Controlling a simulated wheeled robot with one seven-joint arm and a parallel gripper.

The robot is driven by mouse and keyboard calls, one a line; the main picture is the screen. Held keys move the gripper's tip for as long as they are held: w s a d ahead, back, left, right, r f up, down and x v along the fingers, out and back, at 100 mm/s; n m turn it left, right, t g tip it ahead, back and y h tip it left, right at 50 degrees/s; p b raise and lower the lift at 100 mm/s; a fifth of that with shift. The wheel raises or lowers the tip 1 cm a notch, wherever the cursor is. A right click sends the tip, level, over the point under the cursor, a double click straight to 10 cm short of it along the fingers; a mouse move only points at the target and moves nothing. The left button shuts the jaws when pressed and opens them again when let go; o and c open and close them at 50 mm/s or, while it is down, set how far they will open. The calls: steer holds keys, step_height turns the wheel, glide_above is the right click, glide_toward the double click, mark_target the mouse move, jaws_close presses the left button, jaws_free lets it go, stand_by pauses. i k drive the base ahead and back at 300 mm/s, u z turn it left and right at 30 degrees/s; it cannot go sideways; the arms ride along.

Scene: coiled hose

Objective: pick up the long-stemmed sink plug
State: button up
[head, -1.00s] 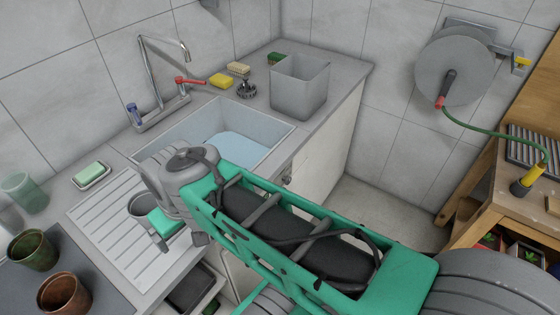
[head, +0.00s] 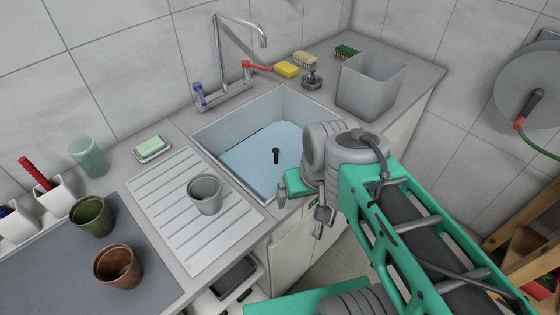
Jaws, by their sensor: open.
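A long-stemmed sink plug (head: 276,155) stands upright in the sink basin (head: 213,133), its dark knob and short visible stem above pale blue water. Its lower end is hard to make out. My gripper (head: 302,206) is open and empty, near the front right edge of the sink. In the picture it is below and a little right of the plug, clear of it. One grey finger shows on each side.
A grey cup (head: 205,194) stands on the drainboard (head: 165,230). The tap (head: 240,45) rises behind the sink. A grey bin (head: 368,88), sponges (head: 287,69) and a dark round brush-like item (head: 312,78) stand behind. Two pots (head: 118,265) sit front left.

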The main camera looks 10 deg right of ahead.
mark_target(275, 150)
steer(key=u, duration=2.75)
steer(key=k, duration=1.1)
steer(key=z, duration=0.15)
steer(key=i, duration=0.5)
steer(key=z, duration=0.05)
